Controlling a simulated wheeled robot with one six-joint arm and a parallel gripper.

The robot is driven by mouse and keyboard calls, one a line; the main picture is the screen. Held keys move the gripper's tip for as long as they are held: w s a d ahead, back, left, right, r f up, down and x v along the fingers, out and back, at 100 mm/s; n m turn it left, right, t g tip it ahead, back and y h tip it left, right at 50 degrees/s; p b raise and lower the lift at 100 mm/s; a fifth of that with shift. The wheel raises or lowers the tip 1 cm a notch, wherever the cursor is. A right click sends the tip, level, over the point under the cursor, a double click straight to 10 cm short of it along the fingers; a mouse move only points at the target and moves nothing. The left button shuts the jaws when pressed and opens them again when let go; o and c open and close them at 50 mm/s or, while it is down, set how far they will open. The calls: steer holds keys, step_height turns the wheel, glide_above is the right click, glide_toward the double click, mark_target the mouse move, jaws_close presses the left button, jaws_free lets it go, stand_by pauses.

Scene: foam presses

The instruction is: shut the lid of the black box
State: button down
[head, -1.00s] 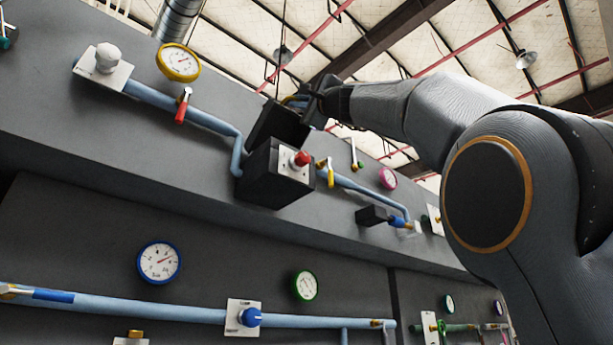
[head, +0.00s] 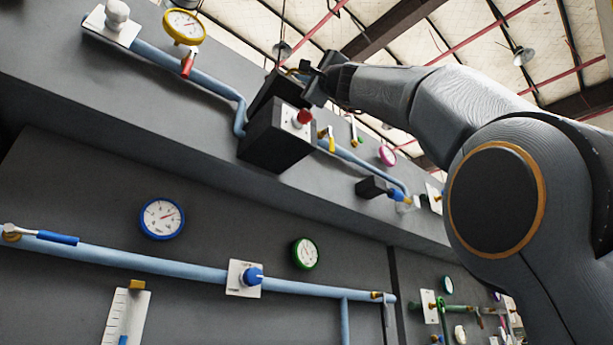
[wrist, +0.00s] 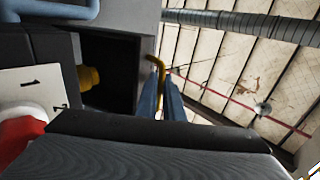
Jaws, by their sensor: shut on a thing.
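The black box (head: 273,140) is mounted on the grey wall panel, with a red button (head: 304,117) on a white plate on its front. Its dark lid (head: 270,92) stands open behind and above the box. My gripper (head: 312,86) is at the lid's right upper edge. In the wrist view, my gripper's bluish fingers (wrist: 161,98) are closed around a thin yellow hooked handle (wrist: 157,66), beside a dark panel (wrist: 112,70) that seems to be the lid. The red button (wrist: 22,135) shows at lower left there. The exact grip is partly hidden.
A blue pipe (head: 205,80) runs to the box from the left, with a yellow gauge (head: 184,26) and a red-handled valve (head: 187,65). A small dark box (head: 371,187) and a pink gauge (head: 387,156) are to the right. Air beyond the panel's top edge is open.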

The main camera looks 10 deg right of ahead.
steer(key=shift+f+b, duration=1.6)
steer(key=shift+b, duration=0.2)
steer(key=shift+f+b, duration=1.45)
steer(key=shift+b, duration=0.2)
steer(key=shift+w, duration=0.1)
steer(key=c, duration=2.2)
jaws_free()
steer(key=shift+f, duration=0.2)
